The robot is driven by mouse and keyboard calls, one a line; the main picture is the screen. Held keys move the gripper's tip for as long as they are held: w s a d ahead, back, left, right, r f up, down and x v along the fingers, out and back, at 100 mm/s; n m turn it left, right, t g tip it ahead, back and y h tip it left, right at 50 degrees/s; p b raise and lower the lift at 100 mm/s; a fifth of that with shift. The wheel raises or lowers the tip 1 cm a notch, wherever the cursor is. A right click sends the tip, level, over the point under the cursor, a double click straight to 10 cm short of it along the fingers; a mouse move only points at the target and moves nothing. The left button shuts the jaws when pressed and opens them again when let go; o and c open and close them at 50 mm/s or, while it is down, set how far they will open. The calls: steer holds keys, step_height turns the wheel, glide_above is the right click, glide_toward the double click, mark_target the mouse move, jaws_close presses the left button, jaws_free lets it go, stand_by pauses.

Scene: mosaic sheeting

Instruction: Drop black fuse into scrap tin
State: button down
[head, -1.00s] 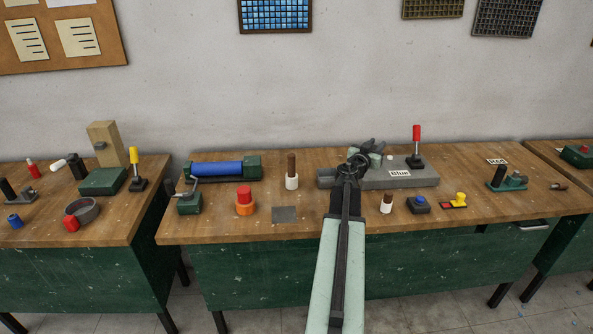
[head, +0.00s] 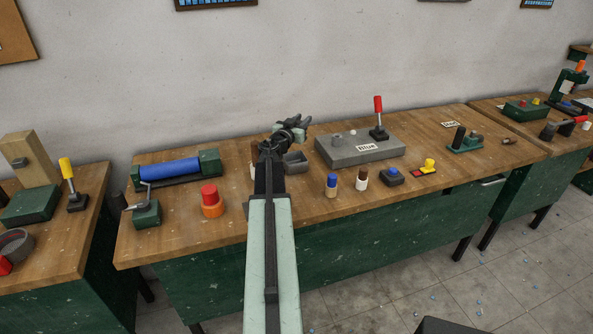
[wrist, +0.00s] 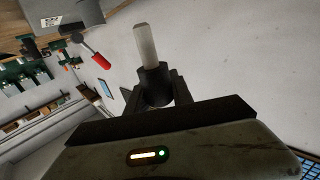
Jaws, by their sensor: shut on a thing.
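My gripper (head: 291,130) is raised above the back of the middle bench in the head view. The wrist view shows my gripper (wrist: 157,95) shut on a rod with a white upper part and a black lower part, the black fuse (wrist: 147,45). In the head view the fuse is too small to make out clearly. A small grey open-topped box (head: 296,162), which looks like the scrap tin, stands on the bench just right of my arm and below the gripper in the picture. Its inside is hardly visible.
A grey block with a "Blue" label (head: 345,151) and a red-handled lever (head: 378,115) stand right of the box. A blue roller (head: 168,169) lies left. My arm hides part of the bench.

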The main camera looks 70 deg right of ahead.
step_height(320, 180, down, 6)
steer(key=b, duration=0.5)
steer(key=shift+b, duration=0.35)
steer(key=c, duration=1)
jaws_free()
steer(key=shift+c, duration=0.2)
steer(key=a, duration=0.8)
steer(key=shift+w, duration=0.3)
